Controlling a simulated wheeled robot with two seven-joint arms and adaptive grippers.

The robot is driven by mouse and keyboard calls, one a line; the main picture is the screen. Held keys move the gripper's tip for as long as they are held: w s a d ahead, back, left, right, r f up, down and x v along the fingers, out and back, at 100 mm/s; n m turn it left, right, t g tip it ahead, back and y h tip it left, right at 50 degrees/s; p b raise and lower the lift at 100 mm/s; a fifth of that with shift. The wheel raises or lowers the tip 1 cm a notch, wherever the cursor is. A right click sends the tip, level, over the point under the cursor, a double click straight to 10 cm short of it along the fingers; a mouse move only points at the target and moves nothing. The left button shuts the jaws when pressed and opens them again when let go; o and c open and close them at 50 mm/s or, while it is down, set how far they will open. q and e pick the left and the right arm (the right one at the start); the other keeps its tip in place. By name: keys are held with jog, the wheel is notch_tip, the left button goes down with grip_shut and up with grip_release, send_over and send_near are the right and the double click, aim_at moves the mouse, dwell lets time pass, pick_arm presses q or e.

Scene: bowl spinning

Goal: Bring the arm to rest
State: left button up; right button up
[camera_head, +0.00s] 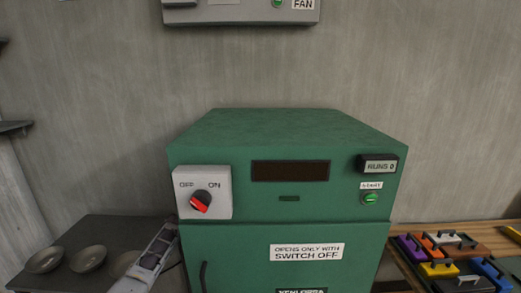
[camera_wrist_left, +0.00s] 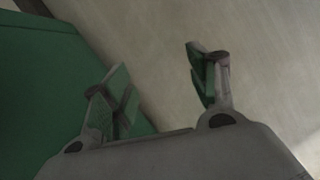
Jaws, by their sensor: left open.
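My left arm (camera_head: 152,254) reaches up from the bottom of the head view, beside the left side of the green machine (camera_head: 285,135). In the left wrist view my left gripper (camera_wrist_left: 160,75) is open, with nothing between its fingers. Green shows behind it at the left and a pale grey surface at the right. The machine's OFF/ON switch (camera_head: 201,202) has a red-marked knob; I cannot tell which label it points to. The door (camera_head: 240,262) looks shut, with a dark handle at its left. My right gripper is not in view.
Several bowls (camera_head: 88,259) stand on a dark surface left of the machine, close to my arm. Several coloured handled blocks (camera_head: 438,268) lie on the wooden table (camera_head: 475,232) at the right. A grey FAN box (camera_head: 240,12) hangs on the wall above.

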pick_arm(q)
jog(key=s+d+f+g, duration=0.1)
jog(key=s+f+g, duration=0.1)
jog(key=s+f, duration=1.05)
jog(key=s+d+f+n+g, duration=0.1)
jog(key=s+f+g, duration=0.1)
jog(key=s+f, duration=1.05)
jog(key=s+d+f+g, duration=0.1)
jog(key=s+f+g, duration=0.2)
jog(key=s+f, duration=1)
jog(key=s+d+f+g, duration=0.2)
jog(key=s+f+g, duration=0.1)
jog(key=s+f, duration=1.55)
jog(key=s+f+g, duration=0.1)
jog(key=s+f, duration=0.1)
jog(key=s, duration=1.2)
jog(key=s+f+g+b, duration=0.1)
jog(key=s+f+g, duration=0.1)
jog(key=s, duration=1.2)
jog(key=shift+s+d+f+h, duration=0.25)
jog(key=shift+f+h, duration=0.15)
jog(key=shift+f, duration=0.3)
jog(key=shift+a, duration=0.15)
jog(key=shift+w, duration=0.1)
